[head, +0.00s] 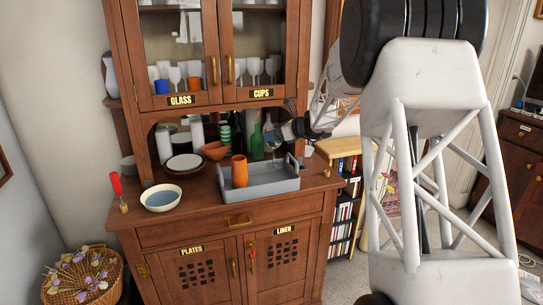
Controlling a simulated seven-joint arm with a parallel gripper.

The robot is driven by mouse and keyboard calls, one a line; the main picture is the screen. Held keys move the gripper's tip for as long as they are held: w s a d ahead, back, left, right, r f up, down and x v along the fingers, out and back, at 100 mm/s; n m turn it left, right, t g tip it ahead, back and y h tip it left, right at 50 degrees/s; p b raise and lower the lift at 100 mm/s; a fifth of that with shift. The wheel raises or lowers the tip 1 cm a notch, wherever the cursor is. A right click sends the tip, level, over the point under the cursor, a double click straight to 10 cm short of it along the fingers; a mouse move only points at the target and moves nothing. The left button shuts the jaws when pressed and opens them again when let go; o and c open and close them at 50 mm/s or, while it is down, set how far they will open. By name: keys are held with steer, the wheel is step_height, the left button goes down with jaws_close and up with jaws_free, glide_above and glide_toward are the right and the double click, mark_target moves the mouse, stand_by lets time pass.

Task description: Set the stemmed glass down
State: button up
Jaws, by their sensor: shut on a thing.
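The stemmed glass (272,140) is clear and hard to make out against the hutch's dark niche. It shows over the back right part of the grey tray (265,190). My gripper (287,131) comes in from the right and is shut on the glass. The glass's foot is too small and faint to tell whether it touches the tray or hangs above it. An orange cup (240,171) stands in the tray's left part.
The tray sits on the wooden hutch's counter (200,205). A bowl (161,197), stacked plates (184,164), a terracotta bowl (215,150) and a green bottle (257,143) stand around it. Glass-fronted doors labelled GLASS (181,100) and CUPS (262,93) are above. The tray's right part looks clear.

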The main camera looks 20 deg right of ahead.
mark_target(274, 149)
steer(key=shift+f, duration=1)
steer(key=shift+f, duration=2.5)
steer(key=o, duration=1)
steer(key=v, duration=1.2)
